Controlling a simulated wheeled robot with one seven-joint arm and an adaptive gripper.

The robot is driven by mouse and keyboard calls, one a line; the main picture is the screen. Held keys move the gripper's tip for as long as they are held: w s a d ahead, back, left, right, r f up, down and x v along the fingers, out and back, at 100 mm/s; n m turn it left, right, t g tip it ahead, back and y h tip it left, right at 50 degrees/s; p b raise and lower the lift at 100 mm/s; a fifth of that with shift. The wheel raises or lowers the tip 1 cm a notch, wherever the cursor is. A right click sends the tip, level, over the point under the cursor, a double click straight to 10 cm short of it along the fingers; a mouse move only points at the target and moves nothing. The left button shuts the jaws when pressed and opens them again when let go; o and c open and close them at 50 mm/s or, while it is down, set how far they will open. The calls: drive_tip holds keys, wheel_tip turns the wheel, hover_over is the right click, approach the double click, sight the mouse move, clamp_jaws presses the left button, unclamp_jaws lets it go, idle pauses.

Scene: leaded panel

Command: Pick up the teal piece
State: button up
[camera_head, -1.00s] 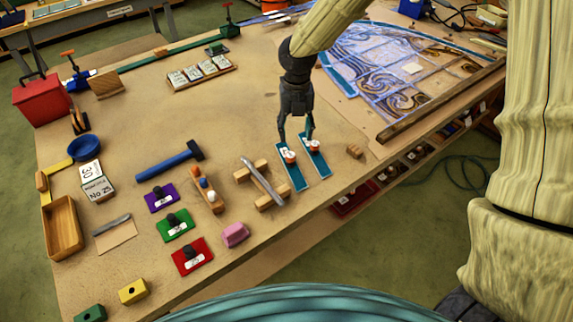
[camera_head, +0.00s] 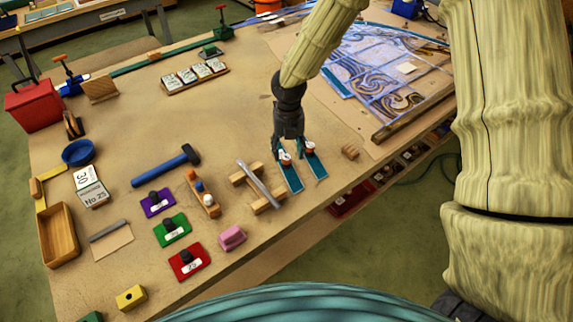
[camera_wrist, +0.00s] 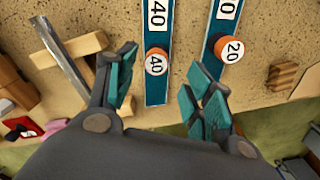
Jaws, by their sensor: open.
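Two long teal pieces lie side by side near the table's front edge, each with an orange knob with a white top. The left one (camera_head: 293,182) is marked 40 in the wrist view (camera_wrist: 158,90). The right one (camera_head: 318,168) is marked 20 in the wrist view (camera_wrist: 209,52). My gripper (camera_head: 288,150) is open just above them. In the wrist view, its fingers (camera_wrist: 166,70) stand on either side of the 40 piece and its knob, with gaps. The right finger covers part of the 20 piece. I cannot tell how high the fingertips are.
A metal bar (camera_head: 258,185) on wooden blocks lies just left of the teal pieces. A small wooden block (camera_head: 350,152) is to their right. A blue hammer (camera_head: 165,166), colored knobbed plates (camera_head: 172,230) and a pink block (camera_head: 232,238) lie farther left. The leaded panel (camera_head: 385,75) is behind right.

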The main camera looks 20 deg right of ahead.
sight(286, 157)
drive_tip(key=shift+w+a+f+p, duration=0.15)
drive_tip(key=shift+f+p, duration=0.3)
drive_tip(key=shift+f, duration=0.35)
drive_tip(key=shift+w+a+f+p, duration=0.1)
drive_tip(key=shift+f+p, duration=0.3)
drive_tip(key=shift+f, duration=1.1)
drive_tip(key=shift+c, duration=0.2)
clamp_jaws()
drive_tip(key=shift+r+b, duration=1.5)
drive_tip(key=shift+r, duration=3.55)
